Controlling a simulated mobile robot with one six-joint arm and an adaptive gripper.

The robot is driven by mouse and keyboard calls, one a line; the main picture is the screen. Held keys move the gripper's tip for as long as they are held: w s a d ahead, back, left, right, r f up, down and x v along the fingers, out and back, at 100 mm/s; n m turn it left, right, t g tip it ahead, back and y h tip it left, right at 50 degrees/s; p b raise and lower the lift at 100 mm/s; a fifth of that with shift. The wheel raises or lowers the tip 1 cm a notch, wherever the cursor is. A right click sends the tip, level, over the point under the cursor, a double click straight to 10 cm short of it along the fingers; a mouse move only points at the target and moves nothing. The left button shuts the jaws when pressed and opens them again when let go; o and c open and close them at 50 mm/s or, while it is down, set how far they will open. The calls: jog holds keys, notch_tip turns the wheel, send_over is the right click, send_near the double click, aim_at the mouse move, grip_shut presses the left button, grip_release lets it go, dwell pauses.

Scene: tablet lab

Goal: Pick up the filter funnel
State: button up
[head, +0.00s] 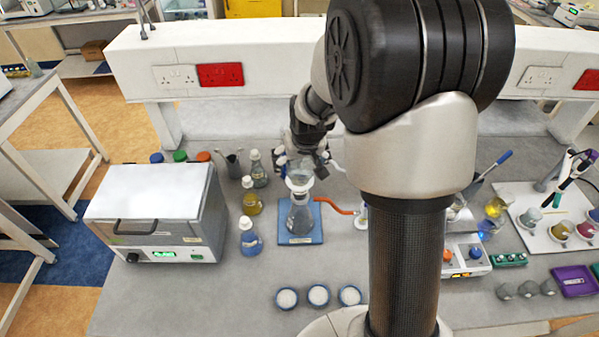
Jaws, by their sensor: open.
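A pale filter funnel (299,184) sits at the mouth of a clear conical flask (300,218). The flask stands upright on a blue square base (284,240) on the grey bench. My gripper (302,167) reaches down from behind, open, with its fingers at the funnel's upper part. A clear rim shows between or just below the fingers. I cannot tell whether the fingers touch the funnel. The gripper and wrist partly hide the funnel's top.
An orange hose (335,207) runs right from the flask. Bottles with yellow (251,199) and blue (249,240) liquid stand close on the left, beside a white oven-like box (160,210). Several white dishes (318,295) lie in front. My arm hides the middle right.

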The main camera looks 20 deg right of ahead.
jog(key=shift+c, duration=0.5)
jog(key=c, duration=1.1)
jog(key=shift+r, duration=0.1)
